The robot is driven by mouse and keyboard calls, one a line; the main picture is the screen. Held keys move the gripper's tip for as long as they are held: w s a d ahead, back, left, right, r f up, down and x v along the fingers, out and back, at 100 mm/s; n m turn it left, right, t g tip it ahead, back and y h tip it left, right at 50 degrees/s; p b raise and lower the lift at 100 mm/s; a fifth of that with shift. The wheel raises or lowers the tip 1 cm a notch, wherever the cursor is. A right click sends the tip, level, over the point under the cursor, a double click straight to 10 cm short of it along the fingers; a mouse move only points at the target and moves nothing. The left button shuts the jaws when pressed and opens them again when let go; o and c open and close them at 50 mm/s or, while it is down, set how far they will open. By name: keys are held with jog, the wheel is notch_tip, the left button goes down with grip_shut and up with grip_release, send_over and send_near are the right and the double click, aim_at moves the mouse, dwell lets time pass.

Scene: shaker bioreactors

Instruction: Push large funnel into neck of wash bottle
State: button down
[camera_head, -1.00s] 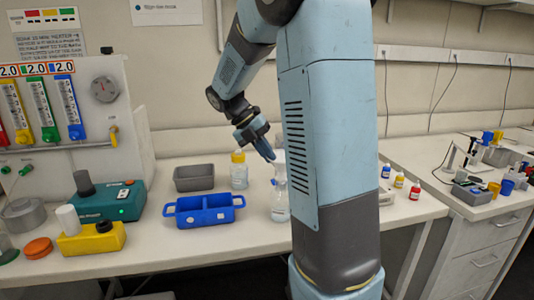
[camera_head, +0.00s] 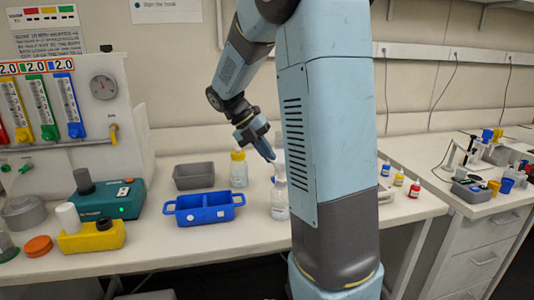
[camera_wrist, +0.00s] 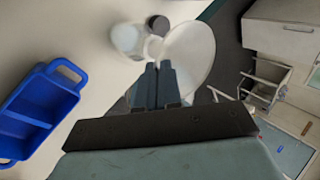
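The large funnel (camera_head: 280,165) is pale and translucent. It sits at the top of the clear wash bottle (camera_head: 279,204), which stands on the bench partly beside my arm. How deep its stem is in the neck is hidden. In the wrist view the funnel (camera_wrist: 189,55) is a wide pale cone. My gripper (camera_head: 272,158) points down at the funnel from its left in the head view. Its blue-grey fingers (camera_wrist: 158,64) are close together, with their tips over the funnel's left edge in the wrist view. Whether they touch it is unclear.
A blue two-part tray (camera_head: 204,208), a yellow-capped bottle (camera_head: 239,170) and a grey bin (camera_head: 194,177) stand left of the wash bottle. A teal device (camera_head: 126,205) stands farther left.

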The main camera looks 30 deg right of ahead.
jog(key=c, duration=1.2)
grip_release()
jog(key=shift+c, duration=0.2)
jog(key=v, duration=1.3)
jog(key=shift+a+r, duration=0.15)
jog(key=shift+r, duration=0.15)
jog(key=shift+w, duration=0.1)
jog(key=s+a+f+m+t+y, duration=0.1)
jog(key=s+a+m+t, duration=0.1)
jog(key=s+m, duration=0.6)
jog(key=s+a+f+m+t+y, duration=0.2)
jog(key=s+m+t, duration=0.2)
jog(key=s+m, duration=0.4)
jog(key=s+a+f+m+t+y, duration=0.2)
jog(key=s+m+t, duration=0.2)
jog(key=s+m, duration=0.5)
jog(key=m, duration=0.3)
jog(key=shift+a+f, duration=0.2)
jog(key=shift+a, duration=0.15)
